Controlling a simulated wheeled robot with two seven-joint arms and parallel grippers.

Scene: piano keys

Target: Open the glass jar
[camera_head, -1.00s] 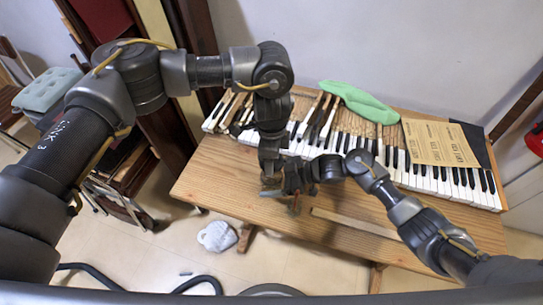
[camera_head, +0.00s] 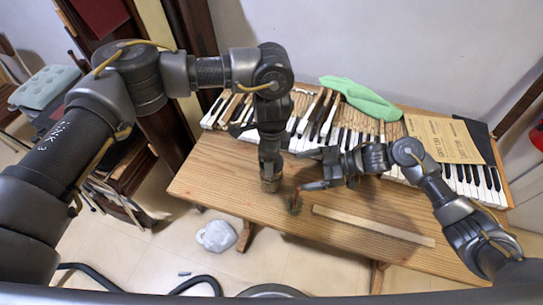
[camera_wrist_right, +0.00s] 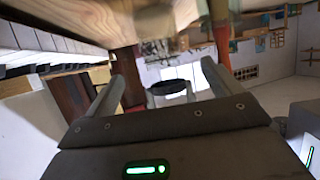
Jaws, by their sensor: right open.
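I cannot make out the glass jar for certain. In the right wrist view a dark ring on a pale, clear-looking body (camera_wrist_right: 170,87) shows between my right gripper's fingers; it may be the jar or its lid. My right gripper (camera_head: 304,187) is open, low over the table's middle, beside a small upright red-and-greenish thing (camera_head: 294,205). A reddish upright shape (camera_wrist_right: 221,42) also shows beyond one finger in the wrist view. My left gripper (camera_head: 270,180) points straight down close to the table, left of the right one; its brownish end is too small to read.
The wooden table (camera_head: 225,185) carries a row of piano keys (camera_head: 340,135) along its back. A green cloth (camera_head: 360,98) and a brown printed sheet (camera_head: 445,138) lie over them. A long wooden strip (camera_head: 372,225) lies in front. The table's front left is clear.

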